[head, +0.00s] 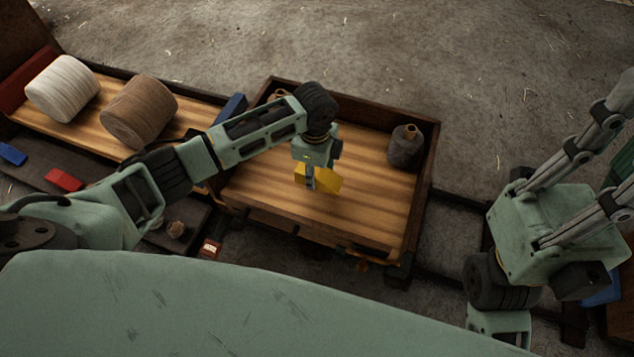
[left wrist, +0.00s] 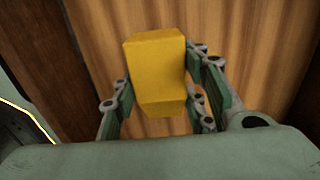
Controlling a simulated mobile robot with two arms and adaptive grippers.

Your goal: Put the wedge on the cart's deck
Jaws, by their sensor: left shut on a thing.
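The yellow wedge (head: 328,182) is between the fingers of my left gripper (head: 311,178), above or on the cart's deck (head: 375,210). In the left wrist view the wedge (left wrist: 156,65) fills the space between the two finger pads, with the wooden boards (left wrist: 235,40) behind it. I cannot tell whether its underside touches the boards. The deck is striped wood with a dark raised rim. My right gripper (head: 608,160) is at the right edge of the head view, away from the cart; its fingertips run out of the picture.
A dark bottle-like thing (head: 405,147) stands at the deck's right back corner; another (head: 278,95) is partly hidden behind my left arm. A wooden shelf at left holds a white spool (head: 62,88) and a brown spool (head: 138,111). Red (head: 64,180) and blue (head: 12,154) blocks lie below it.

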